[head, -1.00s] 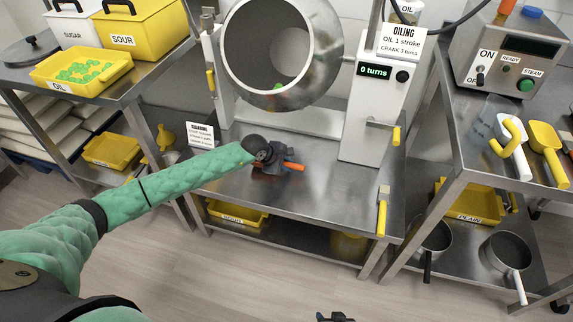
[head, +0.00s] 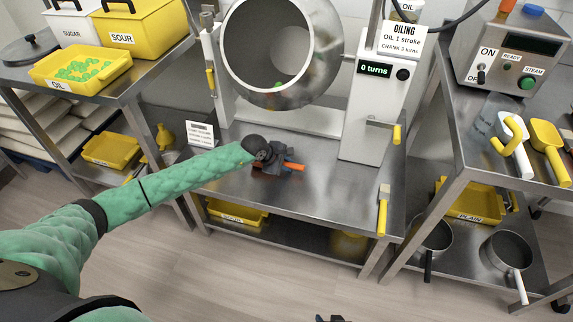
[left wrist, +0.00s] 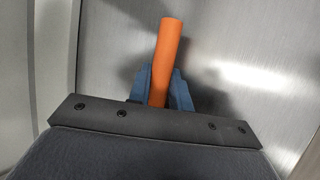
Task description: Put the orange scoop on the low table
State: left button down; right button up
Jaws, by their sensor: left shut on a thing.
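The orange scoop (head: 293,166) is in my left gripper (head: 277,164), over the steel top of the low table (head: 320,190) in front of the drum. Its orange handle sticks out to the right of the fingers, and a bit of orange shows to their left. In the left wrist view the orange handle (left wrist: 166,55) stands between the two blue fingers (left wrist: 161,88), close to the steel surface. I cannot tell whether the scoop touches the table. The rest of the scoop is hidden by the gripper.
The drum (head: 312,85) stands behind the gripper, with the oiling post (head: 372,110) and its yellow-handled crank to the right. A small sign (head: 199,133) stands at the left rear. The table's front right is bare, apart from a yellow-handled tool (head: 383,210) at the right edge.

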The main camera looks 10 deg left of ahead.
pick_arm(q)
jog(key=shift+f, duration=0.1)
pick_arm(e)
jog(key=shift+f, duration=0.55)
jog(key=shift+w, duration=0.1)
pick_arm(q)
jog(key=c, duration=1.3)
grip_release()
jog(key=shift+f, duration=0.15)
jog(key=shift+s, duration=0.1)
pick_arm(e)
jog(key=shift+s+f, duration=0.1)
jog(key=shift+s, duration=0.1)
